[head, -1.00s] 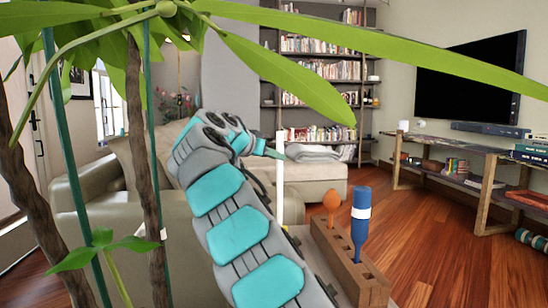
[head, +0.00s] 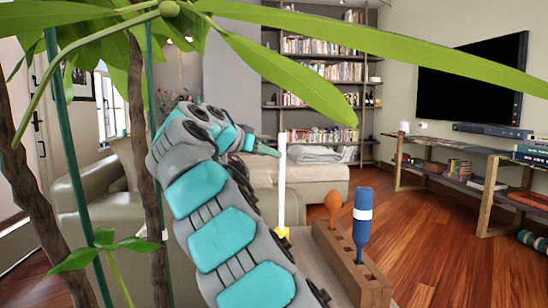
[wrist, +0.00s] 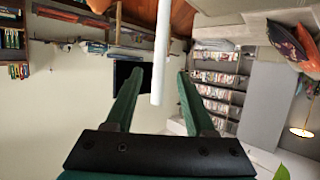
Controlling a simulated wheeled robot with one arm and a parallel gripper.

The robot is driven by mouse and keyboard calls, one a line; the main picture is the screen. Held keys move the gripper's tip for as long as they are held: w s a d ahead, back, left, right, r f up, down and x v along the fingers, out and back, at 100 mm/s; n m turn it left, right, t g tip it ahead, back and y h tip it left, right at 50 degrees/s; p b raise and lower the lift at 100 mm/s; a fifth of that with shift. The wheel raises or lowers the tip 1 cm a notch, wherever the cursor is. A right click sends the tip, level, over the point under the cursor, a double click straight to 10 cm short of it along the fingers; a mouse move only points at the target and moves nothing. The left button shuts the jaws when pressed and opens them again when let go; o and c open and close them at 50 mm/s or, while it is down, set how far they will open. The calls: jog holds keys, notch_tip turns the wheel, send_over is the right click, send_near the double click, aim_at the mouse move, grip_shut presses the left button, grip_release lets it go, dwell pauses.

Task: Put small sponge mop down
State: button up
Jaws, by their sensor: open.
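The small sponge mop (head: 282,185) has a white stick and a yellow foot. It stands upright in the head view, left of the wooden holder (head: 343,262). What its foot rests on is partly hidden by my arm. My gripper (head: 268,151) is beside the upper part of the stick, with its fingers open. In the wrist view, the white stick (wrist: 162,50) shows between the two spread green fingers of my gripper (wrist: 160,72), with gaps on both sides. Whether a finger touches it elsewhere I cannot tell.
An orange-handled tool (head: 333,205) and a blue-handled tool (head: 362,220) stand in the wooden holder. A plant's leaves (head: 285,75) and stems cross the left and top of the head view. A low bench (head: 475,150) stands at the right, with open wooden floor before it.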

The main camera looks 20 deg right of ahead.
jog(key=v, duration=0.7)
jog(key=shift+a, duration=0.2)
jog(key=shift+s, duration=0.15)
